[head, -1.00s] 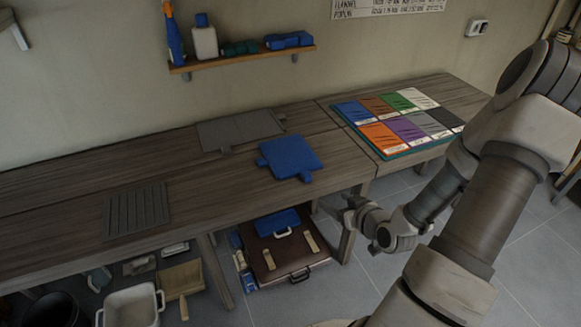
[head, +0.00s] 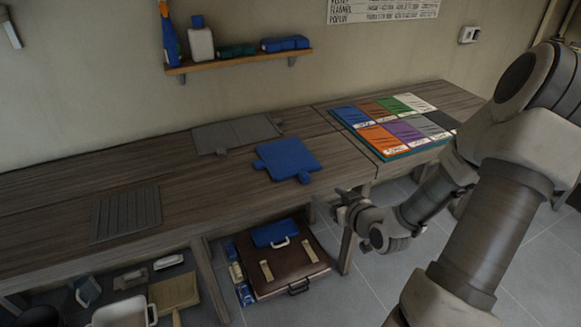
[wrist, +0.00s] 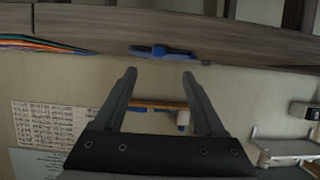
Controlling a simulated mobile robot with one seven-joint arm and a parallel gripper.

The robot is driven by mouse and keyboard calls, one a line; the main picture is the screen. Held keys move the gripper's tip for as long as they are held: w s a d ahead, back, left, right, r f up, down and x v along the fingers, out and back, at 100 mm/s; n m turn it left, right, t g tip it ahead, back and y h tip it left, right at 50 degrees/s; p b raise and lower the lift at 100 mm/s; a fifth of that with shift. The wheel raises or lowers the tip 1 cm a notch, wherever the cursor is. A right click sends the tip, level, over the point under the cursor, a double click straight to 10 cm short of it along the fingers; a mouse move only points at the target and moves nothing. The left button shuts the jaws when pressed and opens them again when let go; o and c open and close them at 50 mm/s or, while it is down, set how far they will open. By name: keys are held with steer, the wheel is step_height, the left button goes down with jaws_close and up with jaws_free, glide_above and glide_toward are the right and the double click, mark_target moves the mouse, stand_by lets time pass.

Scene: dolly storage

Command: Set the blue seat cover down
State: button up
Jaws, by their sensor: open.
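The blue seat cover (head: 287,158) lies flat on the wooden workbench (head: 225,188), with small tabs at its edges. It also shows edge-on as a blue strip in the wrist view (wrist: 165,51). My gripper (head: 345,197) is in front of the bench's front edge, right of the seat cover and apart from it. In the wrist view my gripper (wrist: 160,75) has its two fingers wide apart with nothing between them.
A grey mat (head: 237,133) lies behind the seat cover and a ribbed grey mat (head: 126,213) at left. A colour sample board (head: 392,130) lies at right. A brown case (head: 282,262) is under the bench. A wall shelf (head: 240,61) holds bottles and blue things.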

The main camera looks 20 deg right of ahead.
steer(key=b, duration=0.2)
glide_toward(308, 179)
steer(key=w+f, duration=0.2)
steer(key=shift+r+b+x, duration=0.15)
steer(key=shift+b+x, duration=0.1)
steer(key=shift+x, duration=0.8)
steer(key=shift+r+b+x, duration=0.2)
steer(key=shift+b+x, duration=0.1)
steer(key=shift+x, duration=0.75)
steer(key=shift+r+b+x, duration=0.15)
steer(key=shift+b+x, duration=0.1)
steer(key=shift+x, duration=0.75)
steer(key=shift+w, duration=0.2)
steer(key=shift+c, duration=0.3)
jaws_close()
